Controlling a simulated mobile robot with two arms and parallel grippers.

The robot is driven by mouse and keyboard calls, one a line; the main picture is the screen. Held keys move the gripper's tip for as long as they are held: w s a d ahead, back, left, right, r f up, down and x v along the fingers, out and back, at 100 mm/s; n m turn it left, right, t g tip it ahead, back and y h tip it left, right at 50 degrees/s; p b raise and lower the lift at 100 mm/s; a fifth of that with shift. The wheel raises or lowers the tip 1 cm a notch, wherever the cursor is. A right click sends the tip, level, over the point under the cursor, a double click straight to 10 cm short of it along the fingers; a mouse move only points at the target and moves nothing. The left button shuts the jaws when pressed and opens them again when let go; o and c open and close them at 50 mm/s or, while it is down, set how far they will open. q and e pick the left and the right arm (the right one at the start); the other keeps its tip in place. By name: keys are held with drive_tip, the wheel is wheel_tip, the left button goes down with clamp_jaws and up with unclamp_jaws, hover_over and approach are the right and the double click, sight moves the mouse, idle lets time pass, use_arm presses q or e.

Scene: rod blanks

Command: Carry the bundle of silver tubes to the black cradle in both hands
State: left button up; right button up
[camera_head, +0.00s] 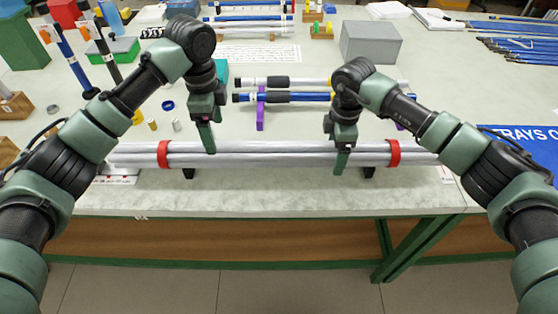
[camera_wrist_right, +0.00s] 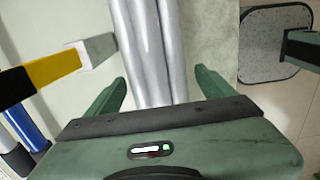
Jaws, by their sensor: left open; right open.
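The bundle of silver tubes (camera_head: 280,153) lies level along the front of the table, with a red band near each end. Two black supports of the cradle, a left one (camera_head: 188,173) and a right one (camera_head: 369,172), show just under the bundle, which appears to rest on them. My left gripper (camera_head: 207,141) is open over the bundle, right of the left band. My right gripper (camera_head: 341,160) is open at the bundle, left of the right band. In the right wrist view, the tubes (camera_wrist_right: 150,50) run between its two spread fingers, with gaps visible on both sides.
Blue and silver rods (camera_head: 285,97) lie on a purple rack (camera_head: 260,118) behind the bundle. A grey box (camera_head: 371,42) stands at the back. Upright blue and black rods (camera_head: 74,62) stand at the left. The table's front edge (camera_head: 280,214) is close in front.

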use_arm(q)
wheel_tip(320, 180, up, 2)
drive_tip(key=shift+r, duration=0.35)
use_arm(e)
drive_tip(key=shift+r, duration=0.4)
wheel_tip(320, 180, up, 11)
drive_tip(key=shift+s+r, duration=0.1)
use_arm(q)
drive_tip(key=shift+s, duration=0.1)
